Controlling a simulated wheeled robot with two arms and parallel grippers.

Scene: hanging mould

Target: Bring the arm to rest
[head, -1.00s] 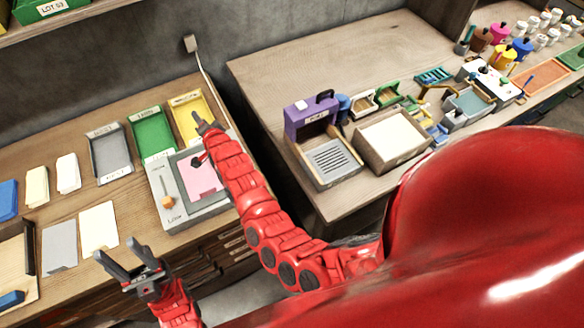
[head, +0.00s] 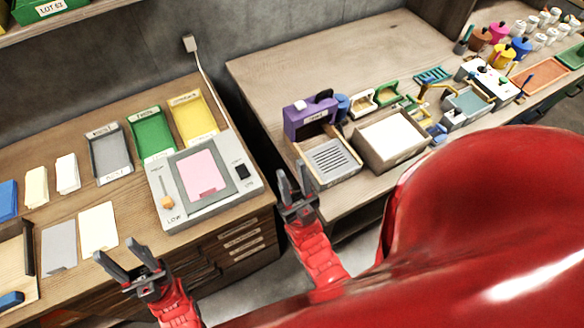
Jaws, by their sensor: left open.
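My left gripper (head: 121,257) is open and empty at the lower left, in front of the left desk's front edge. My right gripper (head: 292,180) is open, its two fingers apart and pointing up with nothing between them. It is in front of the gap between the two desks, apart from the things on them. My red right arm is drawn in close to my body.
The left desk holds a grey device (head: 228,197) with a pink pad (head: 201,172), grey, green and yellow trays (head: 195,118), and cards. The gap between desks is free.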

